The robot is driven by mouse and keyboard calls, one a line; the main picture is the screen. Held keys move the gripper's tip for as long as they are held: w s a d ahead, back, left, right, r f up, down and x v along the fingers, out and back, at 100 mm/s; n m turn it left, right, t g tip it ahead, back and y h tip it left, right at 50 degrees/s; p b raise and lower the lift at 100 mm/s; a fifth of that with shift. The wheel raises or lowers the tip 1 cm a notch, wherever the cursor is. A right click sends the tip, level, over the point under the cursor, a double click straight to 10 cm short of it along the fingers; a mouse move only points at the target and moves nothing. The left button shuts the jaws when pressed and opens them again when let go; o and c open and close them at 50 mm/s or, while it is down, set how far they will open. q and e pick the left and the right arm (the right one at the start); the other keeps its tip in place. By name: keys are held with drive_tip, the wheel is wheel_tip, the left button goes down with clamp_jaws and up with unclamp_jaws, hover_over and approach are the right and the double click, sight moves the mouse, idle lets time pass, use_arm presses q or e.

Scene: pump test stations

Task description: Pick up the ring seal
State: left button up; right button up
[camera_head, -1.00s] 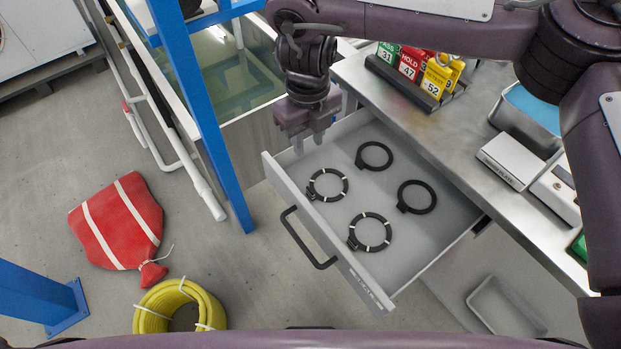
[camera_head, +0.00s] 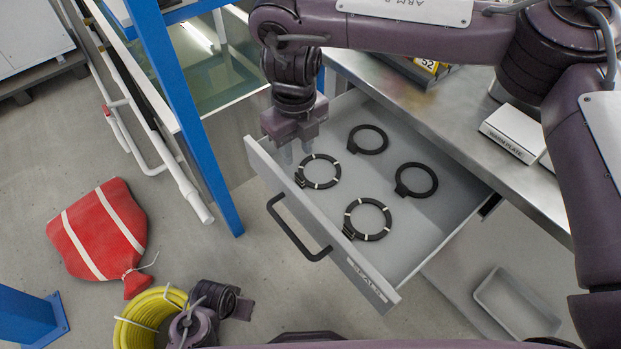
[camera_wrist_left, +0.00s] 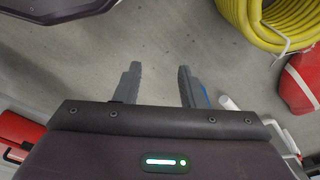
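An open grey drawer (camera_head: 345,262) holds black ring seals lying flat. Two have white marks: one at the left (camera_head: 319,171) and one at the front (camera_head: 368,219). Two are plain black: one at the back (camera_head: 368,139) and one at the right (camera_head: 416,180). My right gripper (camera_head: 297,151) points down over the drawer's left corner, just behind the left white-marked ring; its fingers are apart with nothing visible between them. My left gripper (camera_wrist_left: 158,84) is open and empty over the floor in the left wrist view; its arm shows at the bottom left of the head view.
A steel bench (camera_head: 470,115) with a white wash plate box (camera_head: 513,133) stands behind the drawer. A blue post (camera_head: 190,120) rises at its left. A red sack (camera_head: 98,232) and a yellow hose coil (camera_head: 140,318) lie on the floor. A grey tray (camera_head: 515,303) sits lower right.

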wheel_tip(320, 180, down, 3)
drive_tip(key=shift+s+r, duration=0.1)
drive_tip(key=shift+r, duration=0.05)
drive_tip(key=f, duration=0.4)
drive_tip(key=shift+s+d+f, duration=0.1)
drive_tip(key=shift+s+d, duration=0.2)
drive_tip(key=shift+d, duration=0.1)
drive_tip(key=shift+f, duration=0.4)
use_arm(q)
drive_tip(key=shift+d+r, duration=0.15)
drive_tip(key=shift+r, duration=0.85)
use_arm(e)
drive_tip(key=c, duration=0.5)
